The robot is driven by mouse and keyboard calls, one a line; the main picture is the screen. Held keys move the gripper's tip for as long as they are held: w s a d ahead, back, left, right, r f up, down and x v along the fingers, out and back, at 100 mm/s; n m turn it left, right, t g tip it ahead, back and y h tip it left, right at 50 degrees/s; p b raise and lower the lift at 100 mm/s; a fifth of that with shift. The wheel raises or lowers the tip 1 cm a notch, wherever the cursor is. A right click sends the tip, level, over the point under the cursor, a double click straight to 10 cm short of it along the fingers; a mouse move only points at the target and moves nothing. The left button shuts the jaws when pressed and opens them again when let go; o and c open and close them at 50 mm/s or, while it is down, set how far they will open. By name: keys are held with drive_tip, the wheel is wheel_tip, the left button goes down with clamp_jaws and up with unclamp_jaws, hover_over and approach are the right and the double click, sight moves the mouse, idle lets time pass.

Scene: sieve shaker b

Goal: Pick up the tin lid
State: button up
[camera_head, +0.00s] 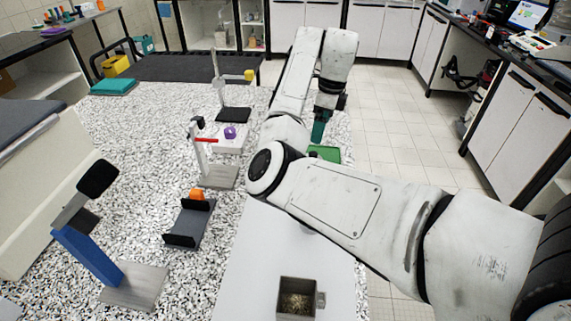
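My gripper (319,127) points down at the far right edge of the speckled worktop, partly behind my arm. Its lower part looks teal. The fingertips are too small and too hidden to tell whether they are apart or hold something. A flat green item (325,153) lies just below it, partly covered by my arm; I cannot tell whether they touch. A square open tin (297,304) with grainy brown contents and a small side tab stands on the white board at the front. I cannot make out a tin lid for certain.
The white board (255,262) is mostly clear. To its left stand a black cradle with an orange part (188,224), a blue-post stand (90,258) and a red-clamp stand (212,160). A purple item (230,132) sits farther back. Tiled floor lies to the right.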

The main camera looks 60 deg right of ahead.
drive_tip(key=b, duration=0.1)
hover_over(313, 153)
drive_tip(key=f, duration=0.5)
drive_tip(key=shift+s+d+f, duration=0.1)
drive_tip(key=shift+s+d, duration=0.1)
drive_tip(key=shift+s, duration=0.1)
drive_tip(key=shift+w+a+f+p, duration=0.15)
drive_tip(key=shift+f+p, duration=0.1)
drive_tip(key=shift+f, duration=1.1)
drive_tip(key=shift+w+a+f+p, duration=0.1)
drive_tip(key=shift+a+f+p, duration=0.1)
drive_tip(key=shift+f, duration=1.1)
drive_tip(key=c, duration=1.1)
drive_tip(key=shift+r, duration=0.1)
drive_tip(key=shift+d+r, duration=0.1)
drive_tip(key=shift+r, duration=0.45)
drive_tip(key=s+a+r+p, duration=0.1)
drive_tip(key=s+a+r, duration=0.1)
drive_tip(key=s+r, duration=0.4)
drive_tip(key=s+a+r+p, duration=0.1)
drive_tip(key=s+a+r, duration=0.2)
drive_tip(key=s+r, duration=0.2)
drive_tip(key=shift+s+a+r, duration=0.25)
drive_tip(key=shift+s+r, duration=0.1)
drive_tip(key=shift+s, duration=0.6)
